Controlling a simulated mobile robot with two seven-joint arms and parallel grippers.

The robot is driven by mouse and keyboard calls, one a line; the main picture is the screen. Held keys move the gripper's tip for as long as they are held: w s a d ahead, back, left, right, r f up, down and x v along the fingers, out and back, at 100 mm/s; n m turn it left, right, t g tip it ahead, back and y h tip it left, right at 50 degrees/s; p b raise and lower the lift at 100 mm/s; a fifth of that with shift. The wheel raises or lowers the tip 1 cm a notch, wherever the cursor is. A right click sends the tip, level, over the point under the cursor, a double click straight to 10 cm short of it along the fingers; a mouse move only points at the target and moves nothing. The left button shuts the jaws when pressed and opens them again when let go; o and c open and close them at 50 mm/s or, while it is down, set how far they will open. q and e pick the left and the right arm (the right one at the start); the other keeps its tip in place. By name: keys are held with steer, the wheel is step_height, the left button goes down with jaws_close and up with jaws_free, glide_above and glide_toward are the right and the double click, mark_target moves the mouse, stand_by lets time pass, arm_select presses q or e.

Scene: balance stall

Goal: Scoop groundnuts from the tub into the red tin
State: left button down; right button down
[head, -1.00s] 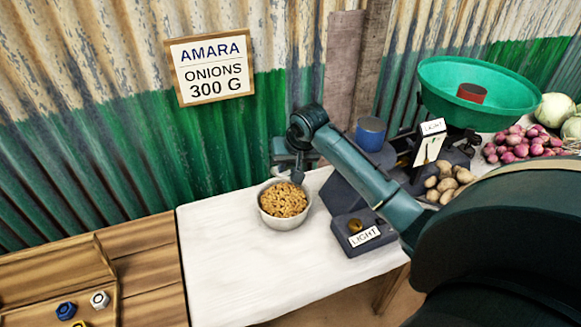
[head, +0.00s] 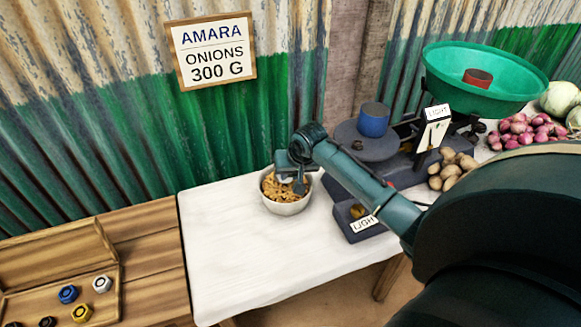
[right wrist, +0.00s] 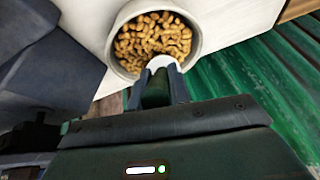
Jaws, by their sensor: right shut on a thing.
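In the right wrist view the tub rim (right wrist: 112,48) and groundnuts (right wrist: 150,38) are near the top. My right gripper (head: 299,185) is over the tub's far right side. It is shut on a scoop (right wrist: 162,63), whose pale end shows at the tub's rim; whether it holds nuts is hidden. The red tin (head: 478,77) sits in the wide green pan (head: 450,85) at the right. My left gripper is not in view.
A scale with a blue tin (head: 373,120) and a "LIGHT" label stands right of the tub. Potatoes (head: 452,168), onions (head: 522,134) and cabbages lie farther right. The white-covered table (head: 225,250) is clear left of the tub. A wooden tray holds coloured nuts at lower left.

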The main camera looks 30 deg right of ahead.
steer(key=shift+f, duration=0.6)
steer(key=shift+r, duration=0.3)
step_height(320, 180, up, 2)
steer(key=shift+r+p, duration=0.25)
steer(key=shift+p, duration=0.45)
steer(key=shift+r, duration=4.15)
